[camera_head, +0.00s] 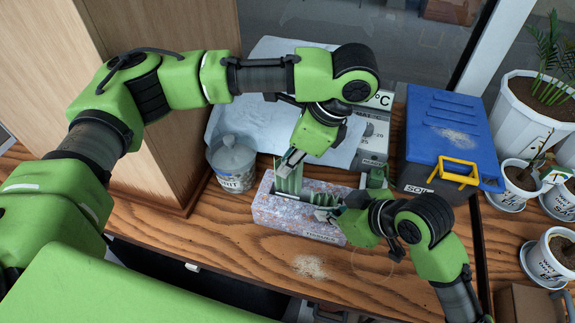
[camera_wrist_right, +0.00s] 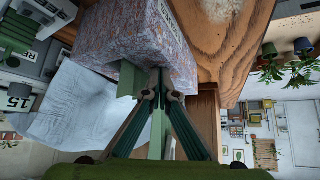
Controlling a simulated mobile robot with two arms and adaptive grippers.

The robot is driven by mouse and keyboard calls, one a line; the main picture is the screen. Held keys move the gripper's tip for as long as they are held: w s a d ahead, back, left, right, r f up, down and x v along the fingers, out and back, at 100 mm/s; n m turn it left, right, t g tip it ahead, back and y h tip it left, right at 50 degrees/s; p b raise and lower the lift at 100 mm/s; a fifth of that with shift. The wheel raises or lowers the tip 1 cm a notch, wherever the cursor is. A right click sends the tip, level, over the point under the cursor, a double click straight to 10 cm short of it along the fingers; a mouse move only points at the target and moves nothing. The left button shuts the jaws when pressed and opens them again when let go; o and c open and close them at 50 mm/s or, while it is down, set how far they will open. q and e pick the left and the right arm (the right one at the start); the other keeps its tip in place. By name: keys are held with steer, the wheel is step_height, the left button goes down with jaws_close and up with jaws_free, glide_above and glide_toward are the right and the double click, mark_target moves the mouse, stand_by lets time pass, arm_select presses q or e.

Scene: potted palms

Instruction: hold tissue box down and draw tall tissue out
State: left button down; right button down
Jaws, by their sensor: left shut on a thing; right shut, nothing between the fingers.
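The speckled pink-grey tissue box (camera_head: 285,217) stands on the wooden table in the head view. Green tissues stand up from its top, a tall one (camera_head: 291,182) at the left and shorter ones (camera_head: 324,199) at the right. My left gripper (camera_head: 291,160) reaches down from above and is shut on the upper end of the tall tissue, whose lower end is at the box top. My right gripper (camera_head: 338,212) is shut and empty at the right end of the box top. In the right wrist view its fingertips (camera_wrist_right: 161,88) are close to the box (camera_wrist_right: 130,36); contact is unclear.
A lidded tin (camera_head: 232,165) stands left of the box, near a wooden panel.

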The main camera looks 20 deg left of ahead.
arm_select(q)
steer(key=shift+r, duration=0.45)
arm_select(e)
steer(key=shift+s+d+f, duration=0.1)
steer(key=shift+s+f, duration=0.05)
steer(key=shift+f, duration=0.15)
